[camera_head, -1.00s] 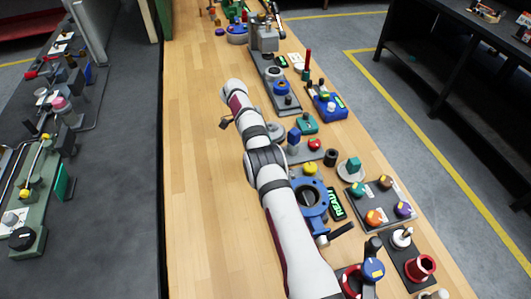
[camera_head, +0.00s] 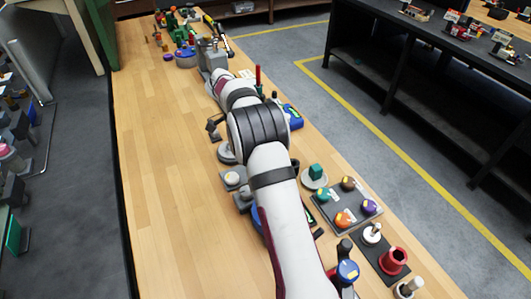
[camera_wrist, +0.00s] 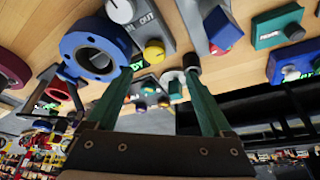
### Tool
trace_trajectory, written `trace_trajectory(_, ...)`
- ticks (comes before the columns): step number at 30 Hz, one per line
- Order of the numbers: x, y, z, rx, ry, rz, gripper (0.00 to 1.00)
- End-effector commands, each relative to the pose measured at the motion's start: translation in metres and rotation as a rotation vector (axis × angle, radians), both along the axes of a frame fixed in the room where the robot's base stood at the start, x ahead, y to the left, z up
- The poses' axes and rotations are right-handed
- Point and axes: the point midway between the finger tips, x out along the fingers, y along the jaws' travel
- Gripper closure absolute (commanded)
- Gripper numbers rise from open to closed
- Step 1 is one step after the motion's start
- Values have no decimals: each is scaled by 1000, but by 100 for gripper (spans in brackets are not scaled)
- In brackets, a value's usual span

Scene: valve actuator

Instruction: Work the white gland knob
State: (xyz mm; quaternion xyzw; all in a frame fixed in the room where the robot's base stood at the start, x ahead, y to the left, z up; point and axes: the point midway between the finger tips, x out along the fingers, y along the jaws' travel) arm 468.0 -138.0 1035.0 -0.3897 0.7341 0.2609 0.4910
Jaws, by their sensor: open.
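A white knob (camera_wrist: 122,8) sits on a grey panel marked IN and OUT at the top of the wrist view. A white round knob on a grey base (camera_head: 231,179) stands left of my arm in the head view. Another white knob (camera_head: 372,233) with a stem stands on a dark plate at right. I cannot tell which is the gland knob. My gripper (camera_wrist: 158,68) is open, its two green fingers apart with nothing held between them. It also shows small in the head view (camera_head: 213,128), above the bench left of my arm.
A blue ring-shaped valve body (camera_wrist: 97,47) is near the left finger. A yellow knob (camera_wrist: 154,52) is between the fingertips in the picture. A blue block (camera_wrist: 222,28) is at upper right. The bench's left side (camera_head: 170,200) is clear.

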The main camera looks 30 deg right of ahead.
Motion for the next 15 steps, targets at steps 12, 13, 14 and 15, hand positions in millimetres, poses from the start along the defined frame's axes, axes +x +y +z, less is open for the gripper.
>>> trace_trajectory(12,-7,-9,7,0,1,2,15)
trace_trajectory(13,-7,-9,7,4,3,11,15)
trace_trajectory(14,-6,-8,7,13,9,35,15)
trace_trajectory(15,-4,-5,8,36,24,99,15)
